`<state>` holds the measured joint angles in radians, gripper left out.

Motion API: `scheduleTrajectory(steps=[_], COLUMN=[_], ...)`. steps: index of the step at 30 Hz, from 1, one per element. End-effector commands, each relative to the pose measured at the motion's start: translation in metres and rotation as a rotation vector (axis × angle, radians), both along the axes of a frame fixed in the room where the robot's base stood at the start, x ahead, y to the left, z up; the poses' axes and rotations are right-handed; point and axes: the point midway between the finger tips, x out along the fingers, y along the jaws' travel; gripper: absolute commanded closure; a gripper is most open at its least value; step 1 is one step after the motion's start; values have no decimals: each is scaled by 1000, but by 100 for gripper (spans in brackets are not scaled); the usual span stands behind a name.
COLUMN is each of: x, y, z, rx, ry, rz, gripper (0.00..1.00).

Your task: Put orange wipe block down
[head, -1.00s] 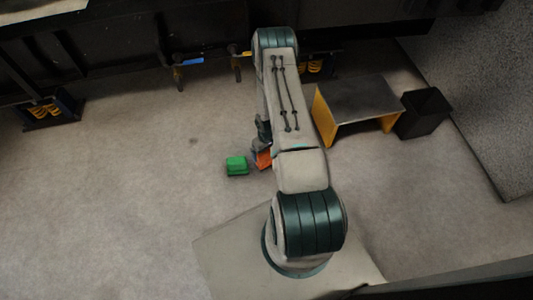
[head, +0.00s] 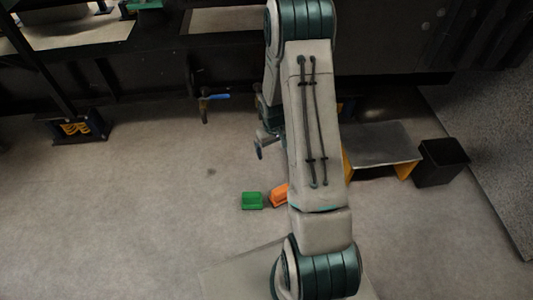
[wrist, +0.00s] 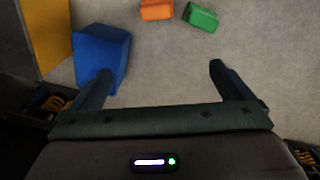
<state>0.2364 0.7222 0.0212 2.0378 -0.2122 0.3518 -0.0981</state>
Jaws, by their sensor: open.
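The orange wipe block (head: 280,194) lies on the floor, partly covered by my arm in the head view. It shows at the top edge of the wrist view (wrist: 157,10), apart from my fingers. A green block (head: 252,201) lies just left of it; it is also in the wrist view (wrist: 200,17). My gripper (wrist: 160,84) is open with only floor between its fingers. In the head view, my gripper (head: 264,146) is raised beyond the blocks. A blue block (wrist: 102,55) is behind my left finger in the wrist view; I cannot tell whether they touch.
A yellow-sided bench with a grey top (head: 382,146) stands right of my arm, with a black bin (head: 441,162) beside it. A dark machine frame crosses the back, with a blue-handled valve (head: 214,97). The floor at left is clear.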

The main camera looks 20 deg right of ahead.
Motion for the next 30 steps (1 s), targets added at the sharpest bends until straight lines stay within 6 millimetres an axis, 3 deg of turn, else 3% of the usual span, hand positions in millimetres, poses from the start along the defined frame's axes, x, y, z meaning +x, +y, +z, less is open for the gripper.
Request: scheduleTrajectory(steps=[1,6,15,24,30], x=[-2,-21,-78,-155,-192], y=[6,26,64,97,110], z=[24,89,184,246,262], rx=[-5,-10,4,42,66], ry=[-12,-25,-53,-76,-82], rz=[-3,-19,-44,-57,-58], gripper=[1,1,1,1,1])
